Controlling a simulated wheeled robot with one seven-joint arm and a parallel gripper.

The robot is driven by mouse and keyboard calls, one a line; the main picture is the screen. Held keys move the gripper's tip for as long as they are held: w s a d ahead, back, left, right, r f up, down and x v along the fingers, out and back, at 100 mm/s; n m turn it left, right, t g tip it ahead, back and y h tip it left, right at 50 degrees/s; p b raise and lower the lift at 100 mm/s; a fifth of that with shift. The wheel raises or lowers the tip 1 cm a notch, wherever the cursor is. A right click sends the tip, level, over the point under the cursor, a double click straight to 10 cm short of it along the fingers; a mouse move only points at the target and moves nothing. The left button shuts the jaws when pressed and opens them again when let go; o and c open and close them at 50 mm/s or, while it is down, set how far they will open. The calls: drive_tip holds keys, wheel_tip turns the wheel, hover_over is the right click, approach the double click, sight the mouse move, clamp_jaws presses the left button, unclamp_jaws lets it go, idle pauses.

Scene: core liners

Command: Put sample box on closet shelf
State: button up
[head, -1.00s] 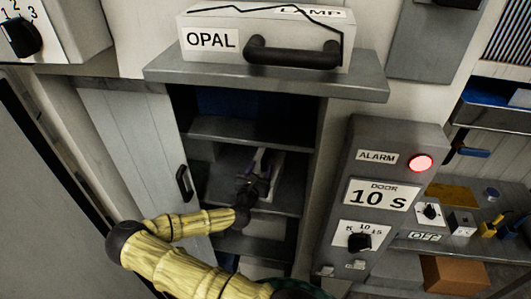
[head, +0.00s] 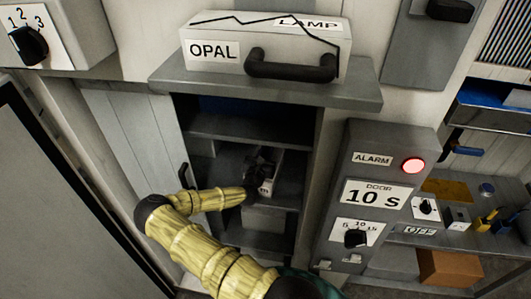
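The grey closet stands open, with shelves (head: 232,127) inside; its door (head: 140,140) is swung out to the left. My arm reaches into it from below. My gripper (head: 262,163) is dark and small, deep in the closet over the middle shelf. A small pale box with dark lettering (head: 266,187), possibly the sample box, is right at the gripper, partly covered by my wrist. I cannot tell whether the fingers are closed on it. A lighter grey block-like shape (head: 262,218) shows lower in the closet, below my wrist.
A case marked OPAL and LAMP (head: 264,45) sits on the ledge (head: 300,92) above the opening. An alarm panel (head: 375,180) with a lit red lamp stands close to the right. A brown box (head: 450,268) lies farther right.

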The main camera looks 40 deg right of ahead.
clamp_jaws()
drive_tip(key=shift+w+a+f+b, duration=0.1)
drive_tip(key=shift+w+a+b, duration=0.05)
drive_tip(key=shift+a+b, duration=0.3)
drive_tip(key=shift+w+a+b, duration=0.15)
drive_tip(key=shift+a+b, duration=0.15)
drive_tip(key=shift+a, duration=0.3)
drive_tip(key=o, duration=0.8)
unclamp_jaws()
drive_tip(key=shift+o, duration=0.2)
